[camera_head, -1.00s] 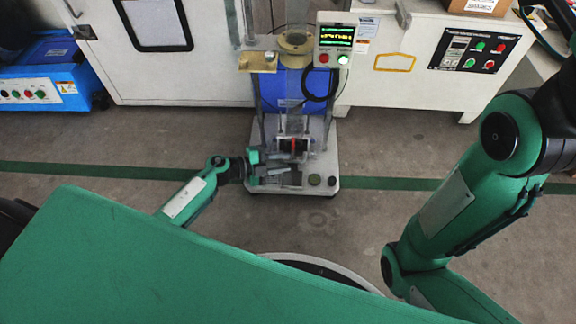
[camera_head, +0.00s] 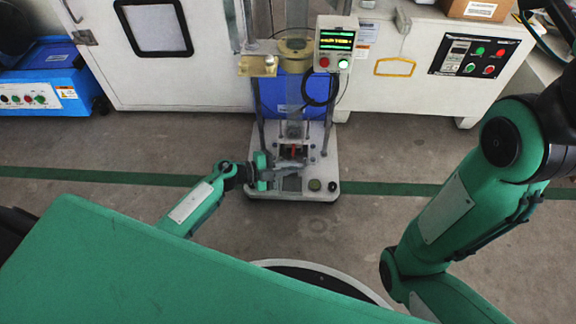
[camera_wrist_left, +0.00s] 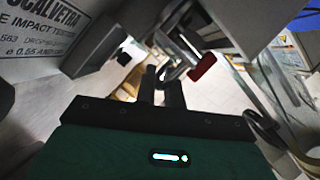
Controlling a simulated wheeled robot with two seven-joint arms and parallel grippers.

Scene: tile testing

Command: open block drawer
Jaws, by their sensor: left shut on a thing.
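The block drawer (camera_head: 292,152) is the small dark part with a red mark low on the tester, between its posts. My left gripper (camera_head: 283,172) reaches in from the left at the front of this drawer. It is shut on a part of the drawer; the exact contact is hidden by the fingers. In the left wrist view the fingers (camera_wrist_left: 164,92) are close together, with a red part (camera_wrist_left: 203,68) just beyond them to the right. My right arm shows at the right of the head view, but its gripper is out of view.
The tester's pale base (camera_head: 330,172) stands on the floor, with round knobs at its front right. A control box (camera_head: 337,43) is above it. White cabinets (camera_head: 415,50) stand behind, and a blue box (camera_head: 45,80) is at the left.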

